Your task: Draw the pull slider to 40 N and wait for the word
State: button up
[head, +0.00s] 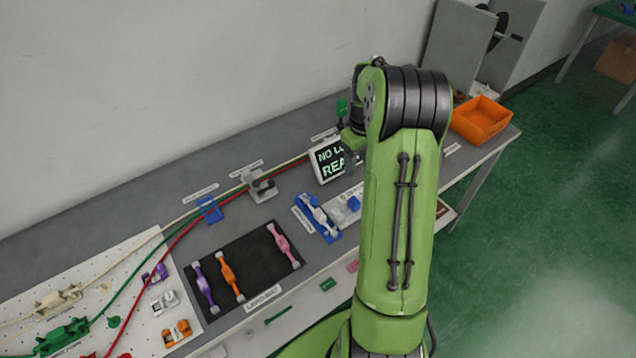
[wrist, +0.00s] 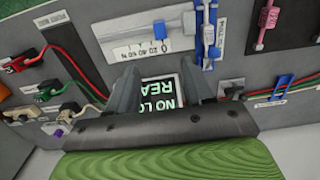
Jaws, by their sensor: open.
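A display (head: 330,160) shows partly covered text, "NO LO" and "REA". My gripper (wrist: 160,80) is open and empty, with the display seen between its fingers. In the head view my arm hides part of the display and the bench behind it.
The black mat (head: 240,258) holds purple, orange and pink levers. A white pegboard (head: 130,260) with cable connectors is at the left. Red, green and cream cables run through a blue clip (head: 209,210) and a grey one (head: 260,186). An orange bin (head: 482,120) stands at the right.

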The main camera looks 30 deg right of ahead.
aim_at(355, 200)
jog(key=f, duration=0.5)
jog(key=f+b, duration=0.1)
jog(key=f, duration=0.4)
jog(key=f+b, duration=0.1)
jog(key=f, duration=0.4)
jog(key=shift+s+f, duration=0.35)
jog(key=shift+s, duration=0.05)
jog(key=c, duration=0.8)
jog(key=d, duration=0.3)
jog(key=shift+d, duration=0.1)
jog(key=o, duration=0.8)
jog(key=shift+r, duration=0.15)
notch_tip(355, 200, up, 16)
jog(key=p, duration=0.1)
jog(key=shift+f+p, duration=0.25)
jog(key=shift+p, duration=0.05)
